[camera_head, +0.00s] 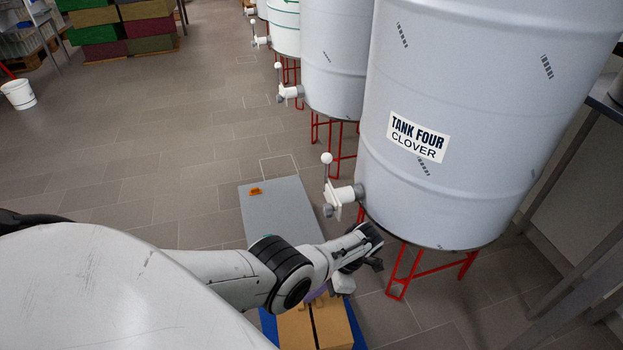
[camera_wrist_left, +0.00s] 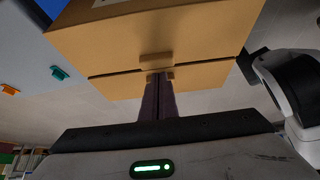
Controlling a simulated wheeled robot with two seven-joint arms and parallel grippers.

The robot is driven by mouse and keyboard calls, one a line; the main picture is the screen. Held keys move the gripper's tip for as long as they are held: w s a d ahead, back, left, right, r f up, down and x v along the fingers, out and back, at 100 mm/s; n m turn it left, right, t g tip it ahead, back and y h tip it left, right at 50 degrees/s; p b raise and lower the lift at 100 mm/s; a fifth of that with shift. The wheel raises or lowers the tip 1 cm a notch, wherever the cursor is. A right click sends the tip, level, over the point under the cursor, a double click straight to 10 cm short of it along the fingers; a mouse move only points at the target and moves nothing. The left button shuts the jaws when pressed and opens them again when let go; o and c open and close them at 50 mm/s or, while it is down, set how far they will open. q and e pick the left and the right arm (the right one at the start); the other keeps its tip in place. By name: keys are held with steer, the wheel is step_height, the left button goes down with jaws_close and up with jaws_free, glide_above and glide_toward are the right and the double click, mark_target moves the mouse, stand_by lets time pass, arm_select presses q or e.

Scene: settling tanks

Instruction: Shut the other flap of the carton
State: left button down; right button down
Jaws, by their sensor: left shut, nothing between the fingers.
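The brown carton (camera_head: 296,328) stands low at the bottom of the head view, partly hidden by my left arm. Its two top panels lie about level, with a seam between them. In the left wrist view the carton (camera_wrist_left: 200,35) fills the upper middle, and small tabs (camera_wrist_left: 155,60) show at the seam. I cannot tell whether both flaps are fully down. My left gripper (camera_wrist_left: 157,80) is shut and empty, its dark purple fingertips at the tabs on the seam; touching or just apart is unclear. In the head view the left gripper (camera_head: 319,293) is mostly hidden behind its wrist. My right gripper is out of view.
A blue surface (camera_head: 356,328) shows around the carton. Behind it lies a grey slab (camera_head: 270,208) with an orange clip (camera_head: 256,192). A large tank (camera_head: 470,100) on red legs stands close right, its white valve (camera_head: 343,194) protruding near my left wrist. Open floor lies left.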

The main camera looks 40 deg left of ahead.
arm_select(q)
steer(key=shift+s+a+r+p, duration=0.15)
steer(key=shift+s+p, duration=0.15)
